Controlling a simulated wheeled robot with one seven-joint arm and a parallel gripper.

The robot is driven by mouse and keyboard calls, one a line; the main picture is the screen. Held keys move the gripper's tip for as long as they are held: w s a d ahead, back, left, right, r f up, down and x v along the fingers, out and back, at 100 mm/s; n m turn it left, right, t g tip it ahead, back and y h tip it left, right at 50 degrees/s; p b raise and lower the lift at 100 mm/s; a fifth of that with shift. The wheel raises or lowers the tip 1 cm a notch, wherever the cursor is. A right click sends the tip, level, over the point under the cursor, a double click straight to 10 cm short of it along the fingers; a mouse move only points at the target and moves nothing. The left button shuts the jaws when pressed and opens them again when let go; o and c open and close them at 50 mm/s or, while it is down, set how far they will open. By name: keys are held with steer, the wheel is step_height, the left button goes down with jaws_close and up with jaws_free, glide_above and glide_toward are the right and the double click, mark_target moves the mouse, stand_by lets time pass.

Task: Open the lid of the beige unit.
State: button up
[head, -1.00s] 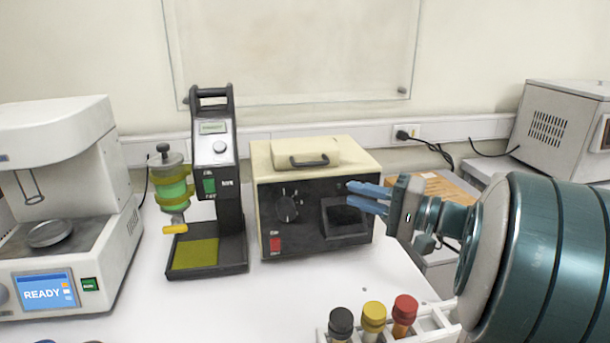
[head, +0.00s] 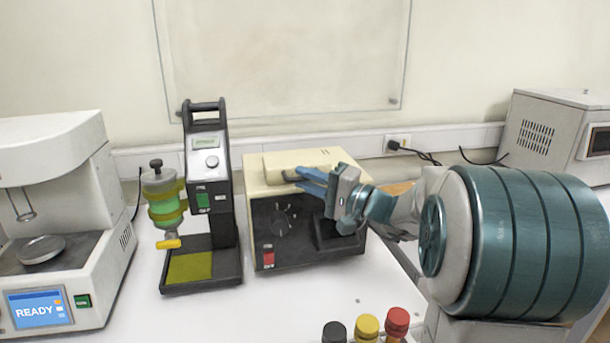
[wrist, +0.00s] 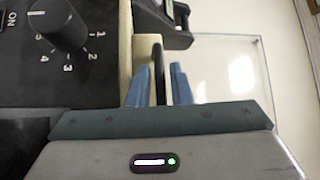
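The beige unit (head: 252,190) stands on the white table with its black front panel facing me. Its lid (head: 277,165) looks shut on top. The black handle (wrist: 158,72) on the lid shows in the wrist view; in the head view my fingers mostly cover it. My gripper (head: 293,178) is at the lid's front, level with the handle. In the wrist view, my gripper (wrist: 161,66) is open, and the handle shows between its two blue fingers, closer to the left one. I cannot tell whether a finger touches it.
A black tester (head: 208,170) with a green container (head: 165,205) stands left of the unit. A white machine (head: 95,240) reading READY is at far left. Several capped tubes (head: 367,327) stand at the front. The table between is clear. A wall panel (head: 285,60) is behind.

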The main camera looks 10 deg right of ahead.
steer(key=shift+w+a, duration=0.25)
steer(key=shift+a, duration=0.05)
jaws_close()
steer(key=shift+r, duration=0.15)
